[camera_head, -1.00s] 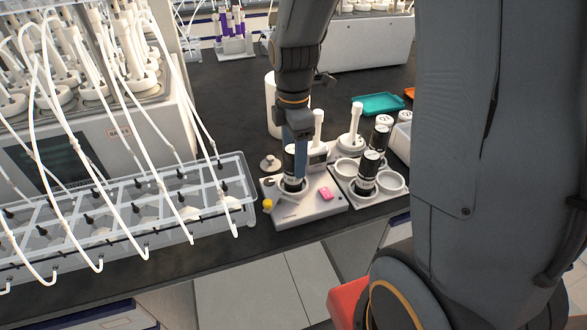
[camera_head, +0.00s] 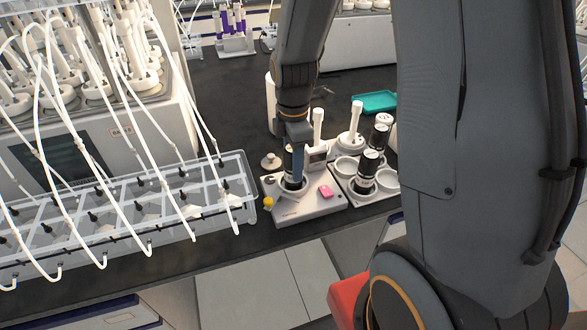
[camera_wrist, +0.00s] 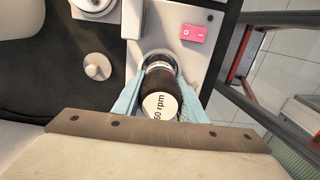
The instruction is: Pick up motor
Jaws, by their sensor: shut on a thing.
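The motor (camera_wrist: 160,85) is a black cylinder with a white label band and a white top marked "60 rpm". In the wrist view it sits between the two blue fingers of my gripper (camera_wrist: 155,92), which are shut on it. In the head view my gripper (camera_head: 297,160) comes down from above onto the motor (camera_head: 289,165). The motor stands in or just over the round holder at the left of a white station (camera_head: 310,208). I cannot tell whether its lower end is clear of the holder.
More black motors (camera_head: 367,165) stand in a holder tray (camera_head: 365,198) to the right. A clear compartment tray with tubes (camera_head: 130,210) is at the left. A teal tray (camera_head: 374,102) lies behind.

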